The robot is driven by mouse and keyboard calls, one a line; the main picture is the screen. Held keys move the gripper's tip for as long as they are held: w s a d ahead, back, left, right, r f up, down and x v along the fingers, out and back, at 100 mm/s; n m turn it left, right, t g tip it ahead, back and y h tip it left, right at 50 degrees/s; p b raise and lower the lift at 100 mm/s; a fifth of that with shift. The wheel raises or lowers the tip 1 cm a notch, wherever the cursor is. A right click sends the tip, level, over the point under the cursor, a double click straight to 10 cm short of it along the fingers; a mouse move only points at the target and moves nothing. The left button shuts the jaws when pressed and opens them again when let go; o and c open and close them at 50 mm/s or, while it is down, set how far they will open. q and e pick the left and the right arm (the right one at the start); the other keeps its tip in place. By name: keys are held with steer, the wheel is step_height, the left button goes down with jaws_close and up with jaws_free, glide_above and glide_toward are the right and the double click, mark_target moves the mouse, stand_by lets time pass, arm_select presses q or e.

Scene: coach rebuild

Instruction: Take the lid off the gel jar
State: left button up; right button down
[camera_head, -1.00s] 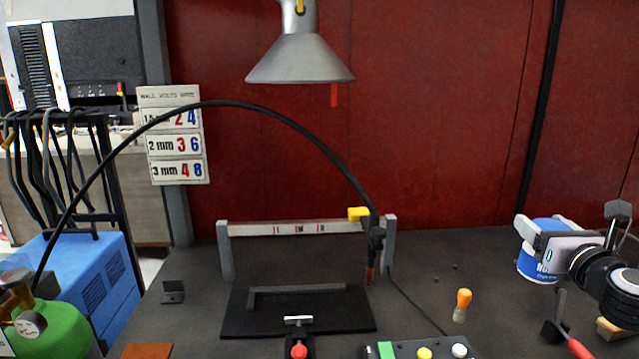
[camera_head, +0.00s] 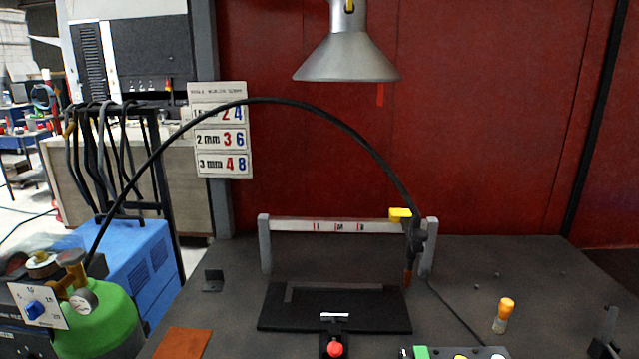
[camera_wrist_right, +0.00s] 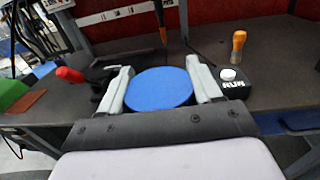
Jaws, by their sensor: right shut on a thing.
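The gel jar shows only in the right wrist view, as a round blue lid (camera_wrist_right: 160,88) seen from above. My right gripper (camera_wrist_right: 161,84) is shut on the jar, with one pale finger on each side of the blue top. The jar's side and label are hidden in this view. The lid appears to sit on the jar. Neither my right gripper nor the jar is in the head view. My left gripper is in no view.
A green cylinder (camera_head: 95,325) stands left. The bench's right middle is mostly clear.

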stand_by(0.5)
steer(key=shift+r, duration=0.1)
steer(key=s+a+n+g+y, duration=0.2)
steer(key=a+n+g+y, duration=0.2)
steer(key=a+n+y, duration=0.4)
steer(key=a+r+y, duration=0.1)
steer(key=a+y, duration=0.2)
steer(key=a, duration=0.4)
steer(key=shift+a+y, duration=0.3)
steer(key=shift+a, duration=0.1)
